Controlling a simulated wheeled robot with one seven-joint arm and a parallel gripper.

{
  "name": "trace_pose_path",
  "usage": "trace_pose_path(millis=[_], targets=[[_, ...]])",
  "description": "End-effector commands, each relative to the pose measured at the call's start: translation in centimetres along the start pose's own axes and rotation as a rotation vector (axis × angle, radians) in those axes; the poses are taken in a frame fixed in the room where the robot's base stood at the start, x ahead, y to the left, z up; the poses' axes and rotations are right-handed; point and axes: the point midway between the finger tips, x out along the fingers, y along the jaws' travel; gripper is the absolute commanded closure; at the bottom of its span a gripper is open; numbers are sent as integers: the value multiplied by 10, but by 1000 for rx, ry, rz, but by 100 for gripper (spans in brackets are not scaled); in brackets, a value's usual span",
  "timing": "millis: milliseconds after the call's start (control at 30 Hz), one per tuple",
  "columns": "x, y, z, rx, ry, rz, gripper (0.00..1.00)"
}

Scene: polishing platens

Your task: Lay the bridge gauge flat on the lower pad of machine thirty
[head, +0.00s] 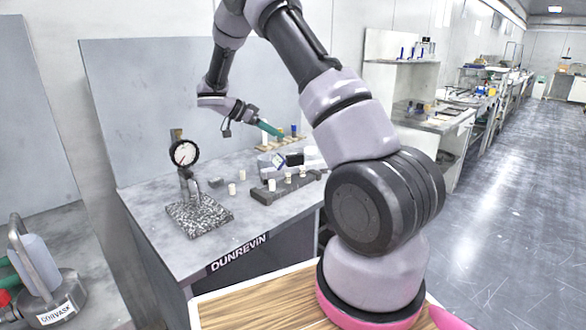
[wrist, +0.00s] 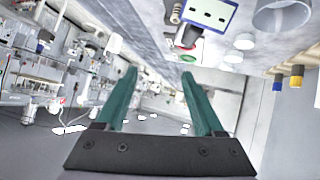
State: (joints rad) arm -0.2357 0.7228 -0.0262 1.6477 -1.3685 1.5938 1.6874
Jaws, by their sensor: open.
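My gripper (head: 268,128) reaches over the grey bench in the head view, with green fingers. In the wrist view the two green fingers of my gripper (wrist: 159,76) stand apart with nothing between them. A round dial gauge (head: 184,153) stands upright on a stand with a speckled stone base (head: 200,214), left of my gripper and apart from it. I cannot tell whether it is the bridge gauge. I cannot make out a polishing machine numbered thirty or its lower pad in either view.
The grey bench (head: 150,218), labelled DUNREVIN, holds small pale cylinders and a dark block (head: 275,192) with pegs. Other benches (head: 437,118) line the wall; the floor at right (head: 510,240) is clear.

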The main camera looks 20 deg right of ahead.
Motion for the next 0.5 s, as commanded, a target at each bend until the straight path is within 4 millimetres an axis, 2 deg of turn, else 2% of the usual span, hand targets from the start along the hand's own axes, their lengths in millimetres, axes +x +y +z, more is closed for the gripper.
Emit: trace_pose_path(millis=[33, 200, 367, 500], targets=[[9, -14, 16, 30, 51, 3, 30], [26, -45, 45, 144, 181, -25, 30], [37, -56, 54, 191, 228, -42, 30], [59, -57, 50, 196, 232, -42, 30]])
